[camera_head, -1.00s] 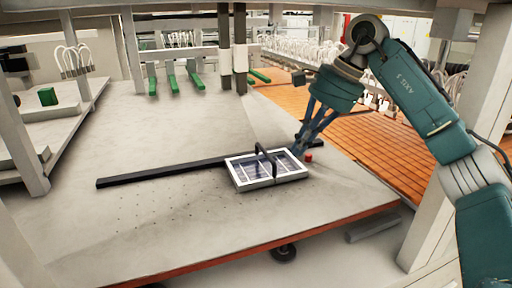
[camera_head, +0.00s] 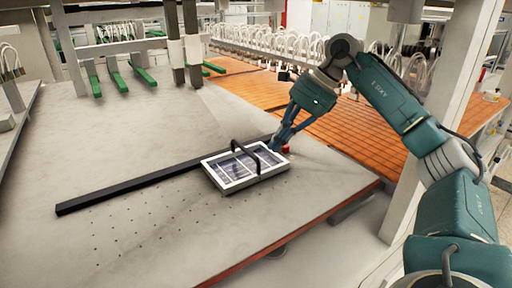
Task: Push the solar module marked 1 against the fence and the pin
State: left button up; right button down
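The solar module (camera_head: 228,182) is a white-framed dark panel with a black arched handle, lying flat on the grey table. No number is readable on it. The fence (camera_head: 130,184) is a long black bar running behind it. The module's far edge is close to the fence; I cannot tell whether they touch. The red pin (camera_head: 286,149) stands just off the module's right end, with a small gap in the picture. My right gripper (camera_head: 276,145) points down at the module's far right corner, near the pin. Its fingertips are together and hold nothing visible. My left gripper is out of view.
The grey table (camera_head: 120,130) is clear at left and in front, with rows of small holes. Green bars (camera_head: 143,77) lie at the back near gantry posts. An orange tiled surface (camera_head: 350,128) extends at right, beneath my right arm. A pale gantry post stands at right.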

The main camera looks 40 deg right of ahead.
aim_at(250, 166)
jog(key=shift+x, duration=1.05)
jog(key=shift+w+a+r+p, duration=0.15)
jog(key=shift+w+a+p, duration=0.65)
jog(key=shift+a+p, duration=0.1)
jog(key=shift+w+a, duration=0.25)
jog(key=shift+w, duration=0.05)
jog(key=shift+w+a, duration=0.25)
jog(key=shift+w, duration=0.1)
jog(key=shift+p, duration=0.3)
jog(key=shift+w+a+p, duration=0.55)
jog(key=shift+a+p, duration=0.05)
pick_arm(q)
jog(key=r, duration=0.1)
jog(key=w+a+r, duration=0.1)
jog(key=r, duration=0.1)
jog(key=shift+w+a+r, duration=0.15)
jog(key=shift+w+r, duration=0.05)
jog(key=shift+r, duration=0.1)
pick_arm(e)
jog(key=shift+w+a+f, duration=0.1)
jog(key=shift+w+f, duration=0.05)
jog(key=shift+f, duration=0.05)
